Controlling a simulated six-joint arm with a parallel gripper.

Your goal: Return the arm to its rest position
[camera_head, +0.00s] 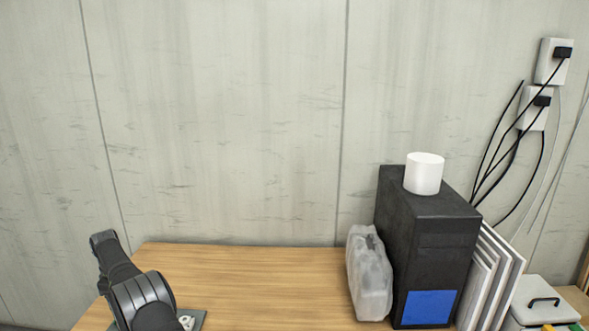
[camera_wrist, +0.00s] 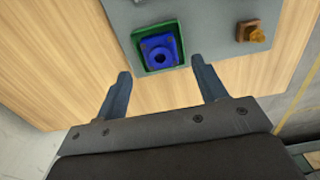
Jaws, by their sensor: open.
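My gripper (camera_wrist: 160,90) shows in the wrist view with its two fingers spread apart and nothing between them. Beyond the fingertips is a grey plate (camera_wrist: 205,18) on the wooden table. A blue part with a dark round hole (camera_wrist: 160,55) sits inside a green square frame (camera_wrist: 139,43) at the plate's edge. A small orange-brown knob on a brown base (camera_wrist: 250,32) is on the plate to the right. In the head view my arm is at the lower left, and my gripper is not clearly seen there.
The wooden table (camera_head: 250,280) is clear in its middle. To the right stand a clear plastic case (camera_head: 369,275), a black box (camera_head: 435,235) with a white cylinder (camera_head: 424,174) on top, white panels (camera_head: 490,280) and a grey case (camera_head: 542,302). Cables hang from wall sockets.

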